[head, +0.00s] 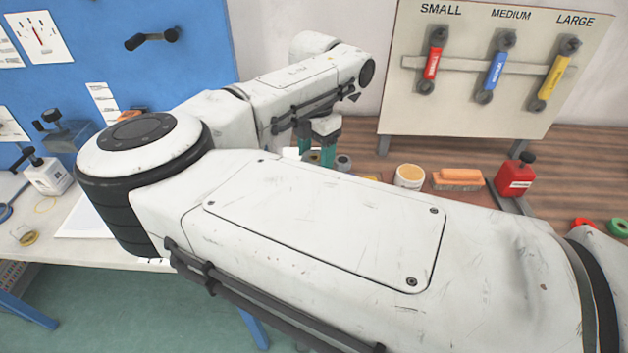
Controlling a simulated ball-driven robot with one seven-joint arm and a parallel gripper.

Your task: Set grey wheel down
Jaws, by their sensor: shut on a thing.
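My gripper (316,150) shows in the head view beyond my forearm, with its two teal fingers pointing down at the back of the wooden bench. It is shut on a small dark round thing (313,157) between the fingers, which I take to be the grey wheel. Its lower part is hidden behind my arm, so I cannot tell whether it touches the bench. Another small grey round thing (343,163) stands just right of the right finger.
A cream tub (409,177), an orange brush (458,179) and a red bottle (514,176) stand right of the gripper. A board with red, blue and yellow tools (470,115) rises behind. Red (582,225) and green (619,227) rings lie far right. My arm hides much of the bench.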

